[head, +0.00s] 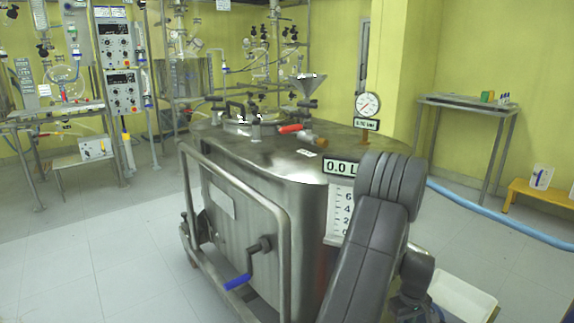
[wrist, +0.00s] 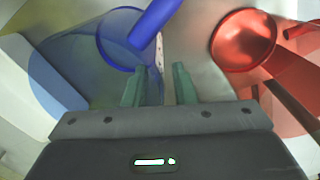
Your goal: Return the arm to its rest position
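My arm is dark grey and bent, and it fills the lower right of the head view in front of the steel reactor vessel (head: 255,215). My gripper is mostly hidden behind the arm in that view. In the wrist view my gripper (wrist: 160,75) shows two green fingers with a gap between them, and I see nothing held in it. Beyond the fingers, a see-through blue shape with a round rim (wrist: 125,42) is at the left and a red round-rimmed shape (wrist: 243,40) at the right. I cannot tell how close they are.
The vessel carries a blue-handled crank (head: 238,283), a red-handled valve (head: 290,129), a gauge (head: 368,105) and a "0.0 L" display (head: 341,167). A white tray (head: 462,298) is at the lower right. A blue hose (head: 500,217) crosses the right floor. The left floor is clear.

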